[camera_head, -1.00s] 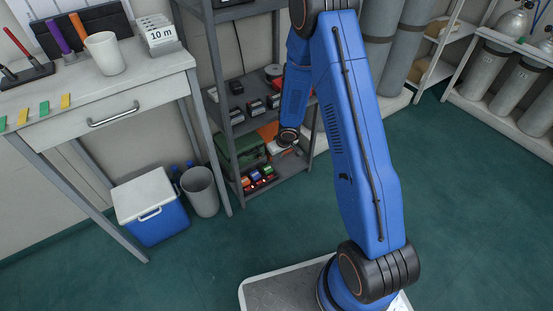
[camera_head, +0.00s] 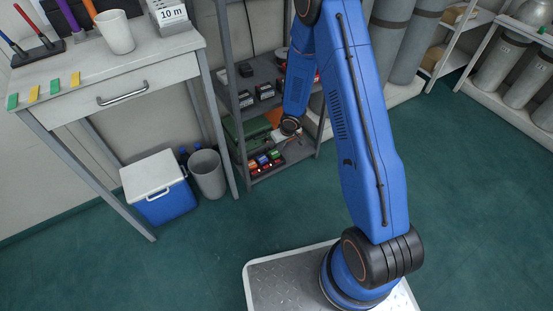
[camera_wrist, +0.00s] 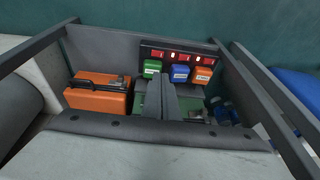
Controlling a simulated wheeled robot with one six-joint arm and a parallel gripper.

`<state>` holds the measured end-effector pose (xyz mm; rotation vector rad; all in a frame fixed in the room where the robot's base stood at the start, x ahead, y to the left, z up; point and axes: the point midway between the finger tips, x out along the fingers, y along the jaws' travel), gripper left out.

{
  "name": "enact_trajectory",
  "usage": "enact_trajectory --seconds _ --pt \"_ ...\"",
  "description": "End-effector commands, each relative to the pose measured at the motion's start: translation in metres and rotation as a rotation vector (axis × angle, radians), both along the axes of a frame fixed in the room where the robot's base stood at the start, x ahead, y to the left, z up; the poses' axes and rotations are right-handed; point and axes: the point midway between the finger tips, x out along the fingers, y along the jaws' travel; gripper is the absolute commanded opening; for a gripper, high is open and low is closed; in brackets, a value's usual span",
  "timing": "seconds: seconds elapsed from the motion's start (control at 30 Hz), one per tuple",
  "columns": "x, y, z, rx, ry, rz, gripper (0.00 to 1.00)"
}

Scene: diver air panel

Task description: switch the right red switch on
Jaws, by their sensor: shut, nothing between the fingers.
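A dark panel (camera_wrist: 180,52) with a row of red switches is near the top of the wrist view. Its rightmost red switch (camera_wrist: 208,61) is above an orange block; its on or off position is too small to read. Green (camera_wrist: 152,68), blue (camera_wrist: 181,73) and orange (camera_wrist: 201,75) labelled blocks are in front of the panel. In the head view the panel and blocks (camera_head: 265,161) are on the bottom shelf. My gripper (camera_wrist: 167,78) is shut and empty, between the green and blue blocks in the picture, seemingly apart from the switches. In the head view its fingers are hard to make out.
An orange case (camera_wrist: 98,97) lies left of the gripper in the wrist view. Dark shelf posts and rails frame the panel closely. A blue cooler (camera_head: 160,205), grey bin (camera_head: 208,175) and table (camera_head: 110,75) stand left of the shelf. The green floor (camera_head: 240,225) in front is clear.

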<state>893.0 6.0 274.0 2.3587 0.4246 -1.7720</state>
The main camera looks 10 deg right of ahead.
Motion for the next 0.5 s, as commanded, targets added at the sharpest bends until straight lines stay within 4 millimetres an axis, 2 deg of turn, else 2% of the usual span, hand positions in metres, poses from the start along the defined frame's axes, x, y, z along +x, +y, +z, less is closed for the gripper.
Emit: enact_trajectory --seconds 0.5 --pt "0.018 0.009 -0.07 0.0 0.003 -0.001 0.0"
